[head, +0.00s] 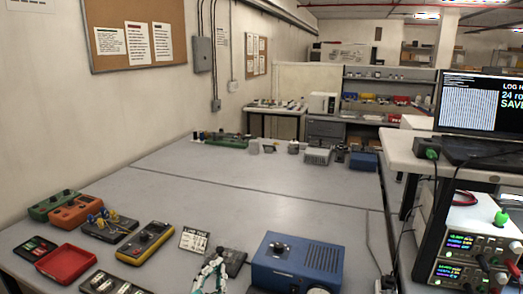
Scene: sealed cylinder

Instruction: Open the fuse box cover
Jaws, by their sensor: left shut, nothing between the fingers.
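No thing in the head view can be told for sure as the fuse box or its cover. A grey electrical box (202,54) with conduit is on the left wall, far from my grippers, and its front looks closed. A dark grey box (235,259) lies on the bench, partly hidden by my left gripper. My left gripper (214,264) is at the bottom middle, shut and empty, between the label card and the blue instrument. I cannot tell whether it touches the dark box. My right gripper is not in view.
A blue instrument (297,262) stands just right of my left gripper. A label card (194,240), a yellow meter (146,243), a red tray (66,263) and orange box (76,212) lie left. The bench's middle (210,190) is clear. Power supplies (470,245) stand right.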

